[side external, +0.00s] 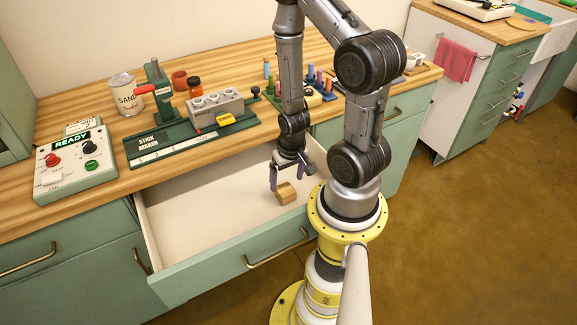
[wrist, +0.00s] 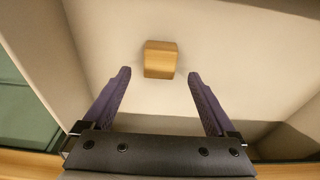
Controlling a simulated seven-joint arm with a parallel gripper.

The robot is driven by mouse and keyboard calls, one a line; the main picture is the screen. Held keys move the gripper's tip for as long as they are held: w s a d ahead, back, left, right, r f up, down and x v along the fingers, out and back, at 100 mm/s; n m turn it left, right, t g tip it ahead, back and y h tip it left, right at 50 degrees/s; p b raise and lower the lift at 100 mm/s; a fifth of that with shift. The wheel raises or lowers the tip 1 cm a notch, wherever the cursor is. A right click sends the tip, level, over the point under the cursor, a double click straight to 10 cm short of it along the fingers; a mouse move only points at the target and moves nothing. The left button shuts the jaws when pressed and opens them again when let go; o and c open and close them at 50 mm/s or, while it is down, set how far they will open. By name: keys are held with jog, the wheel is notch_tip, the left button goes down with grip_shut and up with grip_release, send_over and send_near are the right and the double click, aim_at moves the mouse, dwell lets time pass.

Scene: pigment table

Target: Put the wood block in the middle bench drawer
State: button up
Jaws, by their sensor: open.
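The wood block (side external: 286,193) is a small tan cube inside the open bench drawer (side external: 180,216), towards its right end. It also shows in the wrist view (wrist: 160,59), beyond and between my fingertips. My gripper (side external: 288,179) is open, pointing down into the drawer, with its fingers just above and beside the block. In the wrist view my gripper (wrist: 158,75) has both dark fingers spread wide with nothing between them. The block looks apart from both fingers. The drawer is otherwise empty where I can see; my arm hides part of its right end.
The wooden benchtop (side external: 100,190) holds a control box (side external: 75,165) reading READY, a green stick maker (side external: 190,138), a sand can (side external: 126,95) and several coloured sticks. The drawer front (side external: 225,255) juts out over the floor. A pink towel (side external: 457,60) hangs at the right.

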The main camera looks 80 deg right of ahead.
notch_tip(320, 180, up, 6)
notch_tip(320, 180, up, 15)
jog(key=n+t, duration=0.3)
jog(key=n, duration=0.2)
send_over(289, 193)
jog(key=w+a, duration=0.6)
jog(key=a, duration=0.1)
jog(key=s+a+r+n+t+y, duration=0.1)
jog(key=s+a+r+n, duration=0.3)
jog(key=r, duration=0.6)
jog(key=shift+s+a+r, duration=0.15)
jog(key=shift+s+a, duration=0.5)
jog(key=shift+s, duration=0.35)
